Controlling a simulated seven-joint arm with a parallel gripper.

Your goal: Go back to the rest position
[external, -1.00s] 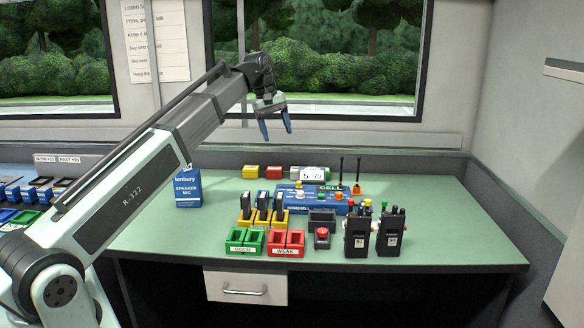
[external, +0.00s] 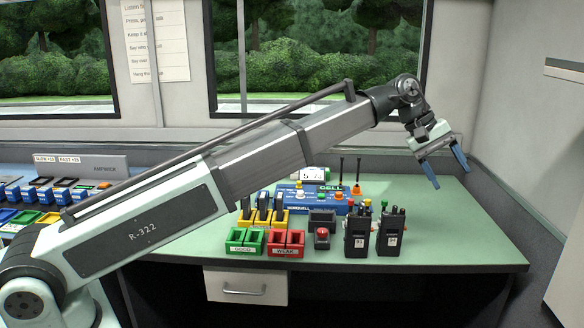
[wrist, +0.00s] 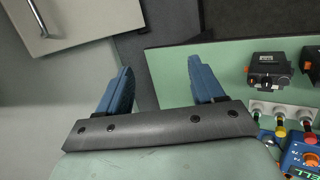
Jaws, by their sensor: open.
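My gripper (external: 449,176) is open and empty, with its two blue fingers apart and pointing down. In the external view it hangs in the air at the right, above the right part of the green table. My arm stretches out low across the view from the lower left. In the wrist view my gripper (wrist: 160,70) shows nothing between its fingers, with the table's edge and dark floor area beyond them.
On the green table (external: 465,230) stand two black radios (external: 357,235), a green holder (external: 244,241), a red holder (external: 285,243), a red button (external: 322,235) and the blue CELL unit (external: 325,205). A drawer (external: 246,287) is closed below. The table's right side is clear.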

